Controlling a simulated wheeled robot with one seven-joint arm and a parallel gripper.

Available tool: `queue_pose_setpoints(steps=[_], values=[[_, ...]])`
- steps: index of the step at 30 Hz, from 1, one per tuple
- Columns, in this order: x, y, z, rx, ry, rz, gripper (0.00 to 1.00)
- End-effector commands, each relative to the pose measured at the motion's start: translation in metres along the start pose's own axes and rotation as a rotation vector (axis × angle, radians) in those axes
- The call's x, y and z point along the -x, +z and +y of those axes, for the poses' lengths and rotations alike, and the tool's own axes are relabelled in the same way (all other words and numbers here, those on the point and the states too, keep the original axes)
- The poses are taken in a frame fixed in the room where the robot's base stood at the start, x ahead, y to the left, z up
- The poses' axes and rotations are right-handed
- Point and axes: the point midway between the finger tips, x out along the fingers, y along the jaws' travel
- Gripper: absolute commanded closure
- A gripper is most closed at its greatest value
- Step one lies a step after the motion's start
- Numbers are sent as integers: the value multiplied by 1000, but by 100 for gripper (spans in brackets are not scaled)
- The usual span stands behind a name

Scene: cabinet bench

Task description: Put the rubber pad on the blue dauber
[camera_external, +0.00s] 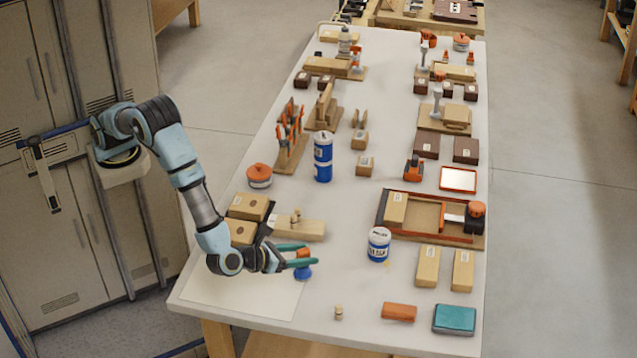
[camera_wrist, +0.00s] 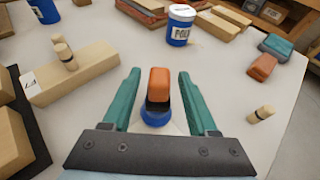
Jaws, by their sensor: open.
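A blue dauber (camera_external: 303,273) stands on the near left part of the bench; its blue base (camera_wrist: 156,118) shows low between the fingers in the wrist view. An orange block with a dark lower part (camera_wrist: 159,82) sits directly above the blue base, and it also shows in the external view (camera_external: 303,254). I cannot tell whether this block is the rubber pad or the dauber's own top. My gripper (camera_external: 309,256) is open, its teal fingers (camera_wrist: 159,76) on either side of the orange block, with gaps showing on both sides.
A reddish-brown block (camera_external: 399,312) and a teal-topped block (camera_external: 454,319) lie at the front right. A small wooden peg (camera_external: 338,313) stands nearby. A blue-and-white can (camera_external: 378,245) is beyond. A wooden block with a knob (camera_external: 297,229) lies close behind my gripper.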

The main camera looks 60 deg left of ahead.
Motion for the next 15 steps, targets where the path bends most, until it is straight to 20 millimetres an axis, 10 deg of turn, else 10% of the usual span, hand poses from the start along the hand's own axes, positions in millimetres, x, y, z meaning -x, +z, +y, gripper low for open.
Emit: queue_pose_setpoints(steps=[8, 15], values=[[6, 2, -1, 0, -2, 0, 41], [51, 1, -1, 2, -4, 0, 41]])
